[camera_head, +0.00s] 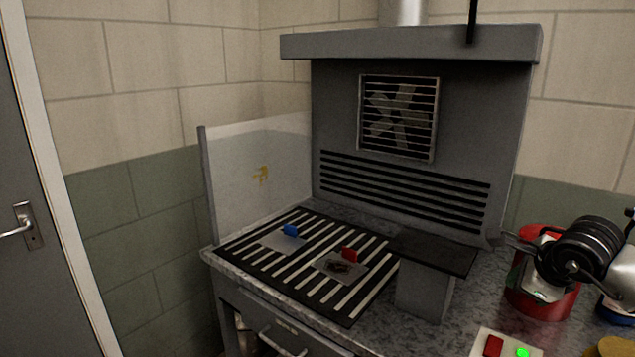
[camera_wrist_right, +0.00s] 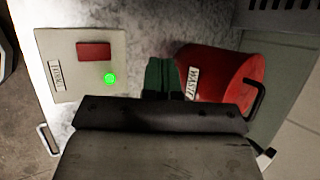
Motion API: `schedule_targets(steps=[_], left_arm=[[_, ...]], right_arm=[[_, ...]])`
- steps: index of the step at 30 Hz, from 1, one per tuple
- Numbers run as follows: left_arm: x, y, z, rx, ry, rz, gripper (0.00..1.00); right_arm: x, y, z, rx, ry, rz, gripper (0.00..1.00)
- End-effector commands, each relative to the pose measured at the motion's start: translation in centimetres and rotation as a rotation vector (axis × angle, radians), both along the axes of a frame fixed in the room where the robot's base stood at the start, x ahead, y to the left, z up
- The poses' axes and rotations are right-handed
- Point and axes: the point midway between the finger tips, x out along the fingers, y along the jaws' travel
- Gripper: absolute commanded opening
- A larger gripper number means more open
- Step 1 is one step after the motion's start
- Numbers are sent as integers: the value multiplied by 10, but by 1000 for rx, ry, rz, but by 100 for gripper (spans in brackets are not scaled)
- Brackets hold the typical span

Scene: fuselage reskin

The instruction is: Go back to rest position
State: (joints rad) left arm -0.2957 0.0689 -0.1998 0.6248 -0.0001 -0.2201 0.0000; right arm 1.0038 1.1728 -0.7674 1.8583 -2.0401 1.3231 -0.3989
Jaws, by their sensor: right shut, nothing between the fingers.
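My right arm comes in from the right edge in the head view. Its gripper (camera_head: 503,239) is at the end of the dark ringed wrist and is shut with nothing held. It is above and in front of the red waste can (camera_head: 548,233), left of the wrist. In the right wrist view, the can (camera_wrist_right: 222,72) with its "WASTE" label lies beyond the dark wrist body that fills the lower middle. My left gripper is not in view.
A grey hooded bench holds a striped grate (camera_head: 300,262) with blue-tabbed and red-tabbed plates. A dark stand (camera_head: 432,252) is at its right. A panel with a red switch and green light (camera_head: 522,352) sits at the front; it also shows in the right wrist view (camera_wrist_right: 110,79).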

Motion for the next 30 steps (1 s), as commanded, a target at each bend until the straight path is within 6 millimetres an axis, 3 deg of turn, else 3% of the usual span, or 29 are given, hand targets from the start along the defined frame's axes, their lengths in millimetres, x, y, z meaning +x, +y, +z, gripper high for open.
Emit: schedule_targets(steps=[1,6,9,12,16,20,23,28,29,30], left_arm=[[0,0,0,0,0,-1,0],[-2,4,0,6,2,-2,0],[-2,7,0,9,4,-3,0],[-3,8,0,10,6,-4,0],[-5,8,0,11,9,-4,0],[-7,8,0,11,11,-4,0],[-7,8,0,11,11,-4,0],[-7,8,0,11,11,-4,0],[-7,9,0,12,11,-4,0],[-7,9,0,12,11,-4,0]], right_arm=[[1,38,-16,119,-7,80,0],[-16,159,-34,633,-36,266,0],[-36,215,-25,1000,-40,296,0],[-53,247,-7,1377,-34,250,0],[-64,255,12,1855,-20,66,0],[-66,233,9,2282,-9,-263,0],[-67,206,-15,2550,-8,-615,0],[-92,163,-93,2805,-37,-1393,0],[-100,158,-110,-2686,43,1482,0],[-114,153,-131,-2514,53,1576,0]])
